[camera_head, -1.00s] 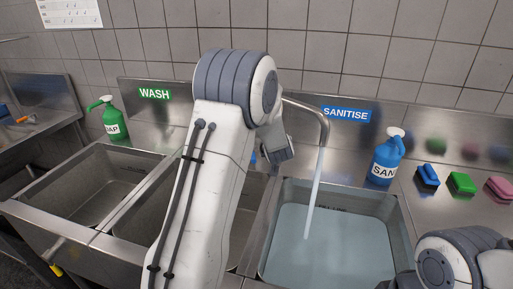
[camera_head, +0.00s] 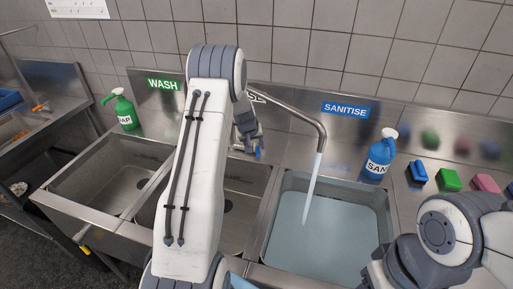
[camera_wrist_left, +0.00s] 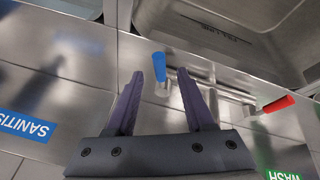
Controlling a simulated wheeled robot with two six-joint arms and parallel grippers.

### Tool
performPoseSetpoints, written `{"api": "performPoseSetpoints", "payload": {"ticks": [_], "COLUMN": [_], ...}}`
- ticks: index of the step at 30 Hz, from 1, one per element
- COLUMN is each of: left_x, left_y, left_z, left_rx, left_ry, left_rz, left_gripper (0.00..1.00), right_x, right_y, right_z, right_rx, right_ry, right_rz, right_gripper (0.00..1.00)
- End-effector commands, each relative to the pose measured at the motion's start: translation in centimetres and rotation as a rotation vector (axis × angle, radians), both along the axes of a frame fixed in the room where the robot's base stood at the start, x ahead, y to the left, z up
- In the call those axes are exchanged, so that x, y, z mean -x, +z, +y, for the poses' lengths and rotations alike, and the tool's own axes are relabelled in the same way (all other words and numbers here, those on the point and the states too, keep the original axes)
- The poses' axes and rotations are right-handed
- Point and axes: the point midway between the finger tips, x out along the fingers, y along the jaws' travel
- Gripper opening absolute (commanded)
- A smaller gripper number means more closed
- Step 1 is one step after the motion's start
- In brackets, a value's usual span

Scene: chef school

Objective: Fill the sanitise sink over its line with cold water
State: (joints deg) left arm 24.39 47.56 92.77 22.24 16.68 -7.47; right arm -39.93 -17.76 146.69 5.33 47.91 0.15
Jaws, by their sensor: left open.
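The sanitise sink (camera_head: 382,225) at the right holds a wide pool of water (camera_head: 325,245), and I cannot make out its line now. A water stream (camera_head: 312,185) runs into it from the curved spout (camera_head: 308,122). The tap's blue lever (camera_head: 258,153) also shows in the left wrist view (camera_wrist_left: 159,66), between my open fingertips or just beyond them; I cannot tell if they touch it. My left gripper (camera_head: 250,142) is at the back of the middle sink, and its fingers show in the left wrist view (camera_wrist_left: 163,80). My right gripper is out of view.
A red lever (camera_wrist_left: 279,104) is beside the blue one. The wash sink (camera_head: 95,180) is at the left, with a green soap bottle (camera_head: 124,110) behind it. A blue sanitiser bottle (camera_head: 378,160) and coloured brushes (camera_head: 448,180) stand to the right. My right arm crosses the lower right.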

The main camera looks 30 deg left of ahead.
Motion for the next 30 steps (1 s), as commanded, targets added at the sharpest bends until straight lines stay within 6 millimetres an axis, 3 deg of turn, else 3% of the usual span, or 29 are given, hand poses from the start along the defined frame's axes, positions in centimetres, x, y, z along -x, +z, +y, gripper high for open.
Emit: {"api": "performPoseSetpoints", "payload": {"ticks": [9, 18, 19, 23, 30], "left_x": [-1.5, -1.7, -1.7, -1.6, -1.6], "left_y": [-3.2, -3.4, -3.4, -3.4, -3.4], "left_z": [0.2, 0.2, 0.2, 0.2, 0.2], "left_rx": [-0.001, -0.001, -0.001, 0.000, 0.000], "left_ry": [0.000, -0.001, -0.001, 0.000, 0.000], "left_rz": [-0.001, -0.002, -0.002, -0.002, -0.002], "left_gripper": [0.53, 0.53, 0.49, 0.00, 0.00], "right_x": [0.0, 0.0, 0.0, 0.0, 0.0], "right_y": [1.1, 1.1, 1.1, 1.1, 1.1], "right_z": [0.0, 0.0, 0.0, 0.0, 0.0], "right_rx": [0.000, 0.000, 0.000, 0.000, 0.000], "right_ry": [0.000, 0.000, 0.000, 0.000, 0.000], "right_rz": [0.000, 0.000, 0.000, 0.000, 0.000], "right_gripper": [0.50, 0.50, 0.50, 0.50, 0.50]}}
